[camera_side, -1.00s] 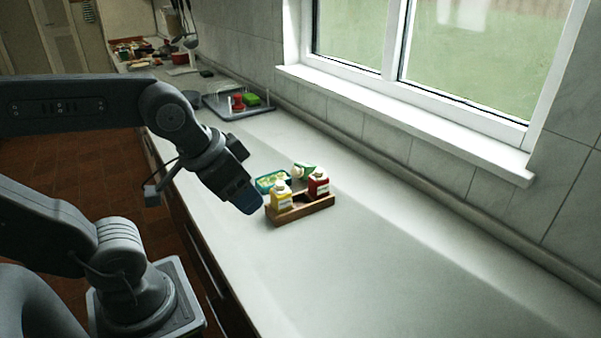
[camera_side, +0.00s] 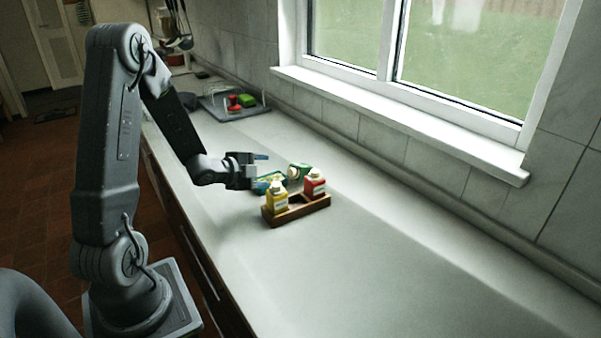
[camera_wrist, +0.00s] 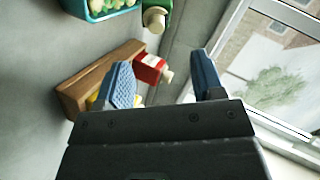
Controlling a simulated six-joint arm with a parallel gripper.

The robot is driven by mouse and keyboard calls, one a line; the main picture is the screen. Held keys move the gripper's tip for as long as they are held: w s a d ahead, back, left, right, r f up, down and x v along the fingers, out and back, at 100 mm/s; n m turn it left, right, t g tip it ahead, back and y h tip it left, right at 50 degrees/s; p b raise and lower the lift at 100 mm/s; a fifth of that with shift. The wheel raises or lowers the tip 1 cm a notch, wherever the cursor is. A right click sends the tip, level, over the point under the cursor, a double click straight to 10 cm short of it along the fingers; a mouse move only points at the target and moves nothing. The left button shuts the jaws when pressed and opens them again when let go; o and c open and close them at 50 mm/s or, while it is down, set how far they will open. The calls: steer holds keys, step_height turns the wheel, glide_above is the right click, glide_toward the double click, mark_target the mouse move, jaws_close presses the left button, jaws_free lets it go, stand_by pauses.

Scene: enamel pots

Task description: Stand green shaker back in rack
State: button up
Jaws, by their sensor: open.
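A teal tub (camera_side: 264,188) with pale yellowish contents stands beside the green shaker, partly hidden by my gripper. A grey tray (camera_side: 222,113) with red and green items is farther back. The window sill and tiled wall bound the right. The counter's front is clear.

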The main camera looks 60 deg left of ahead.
mark_target(297, 174)
steer(key=shift+s+a+f, duration=0.2)
steer(key=shift+f, duration=0.2)
steer(key=shift+w+f+t, duration=0.15)
steer(key=shift+t, duration=0.15)
steer(key=x, duration=0.8)
steer(key=shift+w+d, duration=0.1)
steer(key=shift+d, duration=0.05)
steer(key=shift+d+x, duration=0.2)
steer(key=shift+x, duration=1.1)
steer(key=shift+d+x, duration=0.15)
steer(key=shift+x, duration=1.15)
steer(key=shift+f, duration=0.15)
steer(key=c, duration=0.9)
